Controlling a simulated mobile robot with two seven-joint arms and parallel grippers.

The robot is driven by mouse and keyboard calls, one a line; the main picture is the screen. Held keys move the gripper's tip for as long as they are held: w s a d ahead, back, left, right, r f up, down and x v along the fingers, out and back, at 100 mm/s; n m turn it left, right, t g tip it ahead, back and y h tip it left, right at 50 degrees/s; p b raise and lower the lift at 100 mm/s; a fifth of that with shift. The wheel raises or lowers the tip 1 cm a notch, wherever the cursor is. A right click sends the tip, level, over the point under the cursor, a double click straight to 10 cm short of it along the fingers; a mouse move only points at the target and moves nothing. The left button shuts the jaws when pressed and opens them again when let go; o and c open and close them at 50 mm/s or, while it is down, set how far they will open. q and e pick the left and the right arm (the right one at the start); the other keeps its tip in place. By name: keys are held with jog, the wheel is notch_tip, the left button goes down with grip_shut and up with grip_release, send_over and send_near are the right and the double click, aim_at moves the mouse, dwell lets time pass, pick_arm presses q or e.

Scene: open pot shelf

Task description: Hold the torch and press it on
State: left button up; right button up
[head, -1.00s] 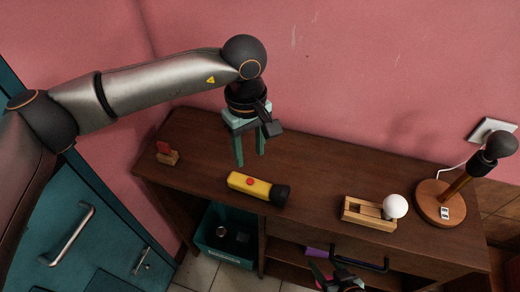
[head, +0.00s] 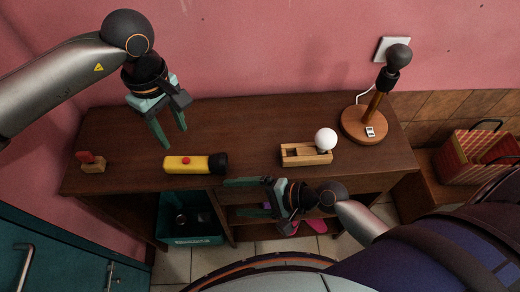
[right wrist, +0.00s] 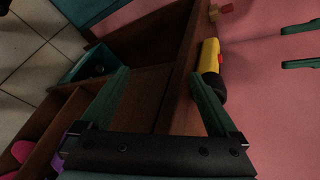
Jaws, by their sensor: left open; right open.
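The yellow torch (head: 187,164) with a red button (head: 186,160) and black head lies on its side on the wooden shelf top, head to the right. It also shows in the right wrist view (right wrist: 209,56), partly behind a finger. My left gripper (head: 172,138) is open and empty, fingers down, above and behind the torch. Its green fingers also show at the right edge of the right wrist view (right wrist: 300,46). My right gripper (head: 235,197) is open and empty in front of the shelf's front edge, pointing left, to the right of and below the torch head.
On the shelf top (head: 245,120) stand a small block with a red part (head: 91,162), a wooden holder (head: 294,155) with a white ball (head: 325,139), and a lamp (head: 365,124). A teal bin (head: 190,239) sits below. A red basket (head: 470,155) stands at right.

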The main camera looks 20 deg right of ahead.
aim_at(212, 163)
jog(key=w+d+r+m, duration=0.1)
jog(key=d+r+m, duration=0.1)
jog(key=m, duration=0.1)
jog(key=w+d+r+m+g+y, duration=0.1)
jog(key=w+d+r+m, duration=0.1)
jog(key=r+m, duration=0.1)
jog(key=w+d+r+m, duration=0.2)
jog(key=m, duration=0.1)
jog(key=shift+d+r+g+y, duration=0.2)
jog(key=shift+r+g+y, duration=0.1)
jog(key=shift+g, duration=0.1)
jog(key=shift+w+d+r+m, duration=0.1)
jog(key=shift+d+r+m, duration=0.15)
jog(key=shift+m, duration=0.35)
jog(key=x, duration=1.2)
jog(key=shift+a, duration=0.2)
jog(key=shift+c, duration=0.4)
grip_shut()
pick_arm(q)
grip_shut()
dwell(0.3)
